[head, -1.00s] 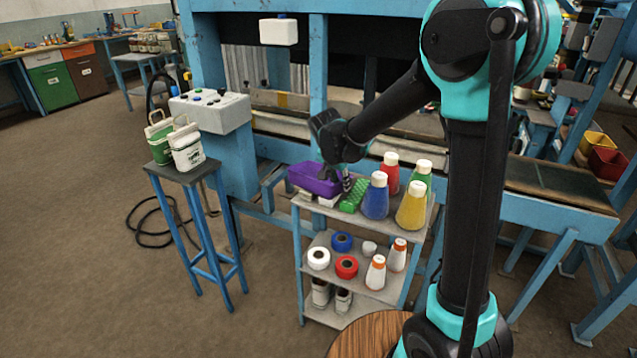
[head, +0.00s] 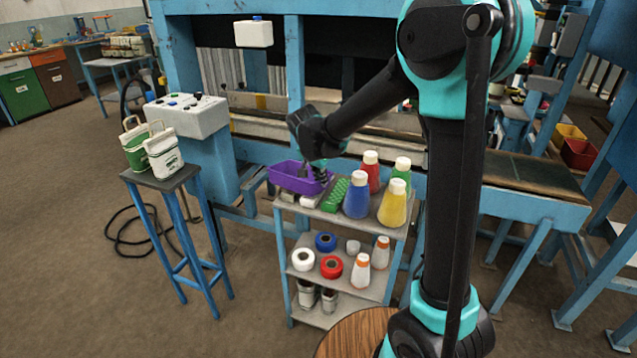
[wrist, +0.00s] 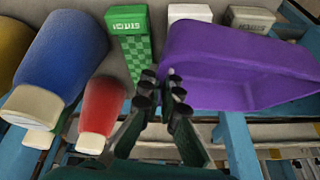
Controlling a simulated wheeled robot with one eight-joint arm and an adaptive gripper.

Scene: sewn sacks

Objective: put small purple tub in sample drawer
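The small purple tub (head: 290,180) is at the back left of the small cart's top shelf, in front of the blue frame. In the wrist view the tub (wrist: 235,70) fills the upper right, slightly tilted and overlapping two small boxes. My gripper (head: 320,172) is at the tub's right end. In the wrist view my fingertips (wrist: 161,88) are close together with the tub's near wall between them. The tub looks raised a little over the shelf. I cannot tell which front is the sample drawer; a green cabinet front (head: 24,93) and a brown one (head: 57,84) stand far left.
The top shelf (head: 330,215) also holds a green box (head: 335,195) and blue (head: 356,196), yellow (head: 393,204), red and green cones close to my gripper. Open floor lies at the left.

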